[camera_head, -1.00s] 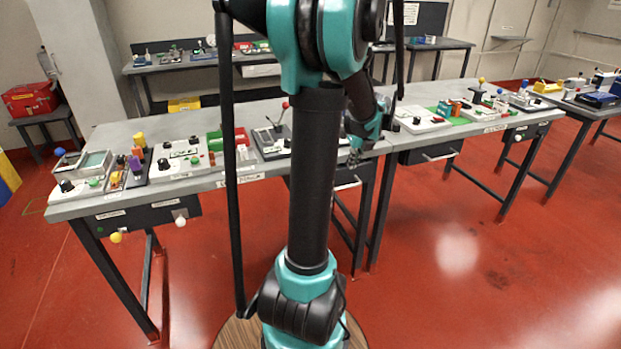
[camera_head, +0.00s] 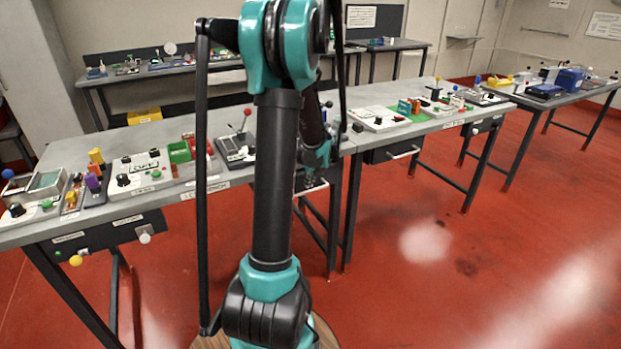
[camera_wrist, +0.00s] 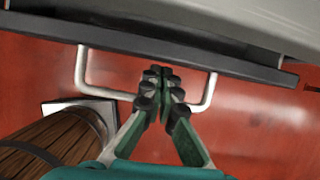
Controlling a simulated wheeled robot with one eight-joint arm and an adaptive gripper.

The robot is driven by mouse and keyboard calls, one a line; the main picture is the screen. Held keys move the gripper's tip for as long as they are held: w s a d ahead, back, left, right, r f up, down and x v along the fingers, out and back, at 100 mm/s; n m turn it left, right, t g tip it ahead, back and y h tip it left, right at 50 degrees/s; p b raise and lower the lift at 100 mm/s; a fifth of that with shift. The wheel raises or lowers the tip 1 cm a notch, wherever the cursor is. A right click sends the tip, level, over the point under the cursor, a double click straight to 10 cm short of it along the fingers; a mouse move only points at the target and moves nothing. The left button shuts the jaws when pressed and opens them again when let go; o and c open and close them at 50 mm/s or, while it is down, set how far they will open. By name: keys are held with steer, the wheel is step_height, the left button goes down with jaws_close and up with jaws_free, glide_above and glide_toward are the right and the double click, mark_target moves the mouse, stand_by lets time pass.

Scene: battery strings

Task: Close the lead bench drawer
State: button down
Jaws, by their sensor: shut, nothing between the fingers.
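In the wrist view a dark drawer front (camera_wrist: 245,66) runs below the grey bench top (camera_wrist: 265,22), and it stands out a little past the bench edge. Its pale U-shaped handle (camera_wrist: 82,72) points towards me. My gripper (camera_wrist: 161,72) is shut and empty, with its fingertips at the middle of the handle span, close to the drawer front. I cannot tell whether they touch it. In the head view the pale handle (camera_head: 314,188) shows under the bench, and my arm hides most of this drawer and my gripper. No drawer label is readable.
The bench top (camera_head: 222,124) carries several instruments and switch boxes. Another drawer (camera_head: 382,155) with a pale handle sits under the bench to the right. A panel with knobs (camera_head: 105,232) hangs under the left end. The red floor (camera_head: 420,285) is open at right.

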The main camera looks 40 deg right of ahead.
steer(key=shift+f, duration=0.2)
steer(key=w, duration=0.2)
steer(key=w+d, duration=0.1)
steer(key=w, duration=0.1)
steer(key=shift+w, duration=0.2)
steer(key=shift+w+d+r, duration=0.1)
steer(key=shift+w, duration=0.15)
